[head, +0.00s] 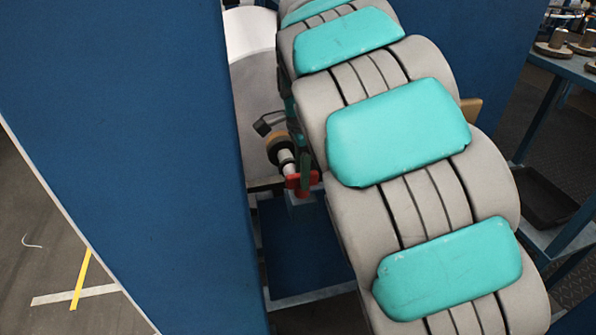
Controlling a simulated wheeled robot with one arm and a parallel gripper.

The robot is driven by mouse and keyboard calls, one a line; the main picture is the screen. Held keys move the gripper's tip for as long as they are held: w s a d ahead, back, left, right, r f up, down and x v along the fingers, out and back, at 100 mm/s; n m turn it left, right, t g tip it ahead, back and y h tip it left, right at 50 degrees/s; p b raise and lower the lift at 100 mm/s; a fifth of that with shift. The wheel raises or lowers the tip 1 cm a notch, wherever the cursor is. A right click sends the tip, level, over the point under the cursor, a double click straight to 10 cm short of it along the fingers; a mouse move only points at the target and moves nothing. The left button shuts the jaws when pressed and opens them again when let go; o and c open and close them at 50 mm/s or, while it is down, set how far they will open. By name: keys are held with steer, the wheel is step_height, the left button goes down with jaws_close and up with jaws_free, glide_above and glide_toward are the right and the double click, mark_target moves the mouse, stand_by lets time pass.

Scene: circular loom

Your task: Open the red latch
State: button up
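A small red part, which looks like the red latch (293,182), shows left of the picture's middle, in the gap beside the blue panel. A dark green upright piece (305,164) stands in front of it and hides some of it. A white cylinder (286,158) with a tan ring (277,147) sits just above it. The latch is too small for me to tell its position.
A large blue panel (130,150) fills the left side, close to the latch. Grey segments with teal pads cover the middle right and hide what is behind; I cannot tell whether they are mine. A blue-framed table (570,66) stands at the right. Floor shows at lower left.

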steer(key=shift+o, duration=1.1)
steer(key=shift+r, duration=0.1)
steer(key=shift+r, duration=3.4)
